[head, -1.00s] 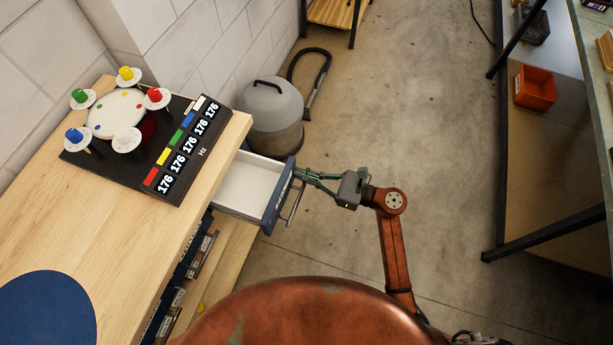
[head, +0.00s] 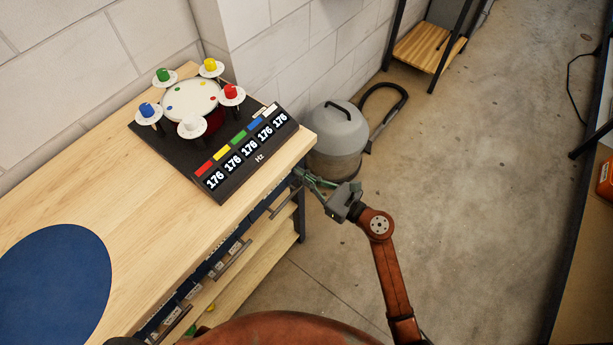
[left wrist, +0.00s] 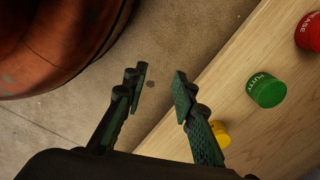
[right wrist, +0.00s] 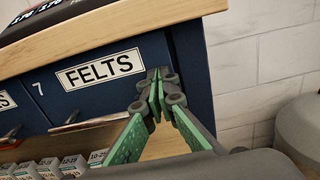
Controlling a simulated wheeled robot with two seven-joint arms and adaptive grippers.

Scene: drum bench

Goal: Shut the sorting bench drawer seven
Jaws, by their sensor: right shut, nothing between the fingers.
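Drawer seven (right wrist: 90,105) has a dark blue front with a "7" and a "FELTS" label, and a bar handle. In the right wrist view its front looks level with the bench frame; in the head view the drawer (head: 282,194) shows no open inside. My right gripper (right wrist: 157,78) has its green fingers together and empty, right at the right end of the drawer front. I cannot tell whether they touch it. In the head view the right gripper (head: 298,173) is at the bench corner. My left gripper (left wrist: 160,80) has its fingers apart with nothing between them.
The drum board (head: 205,165) stands on the wooden bench top (head: 130,190). A grey vacuum (head: 335,145) stands beyond the bench end, near the wall. Red, green (left wrist: 266,90) and yellow tubs lie below a wooden surface (left wrist: 240,70) edge or on it.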

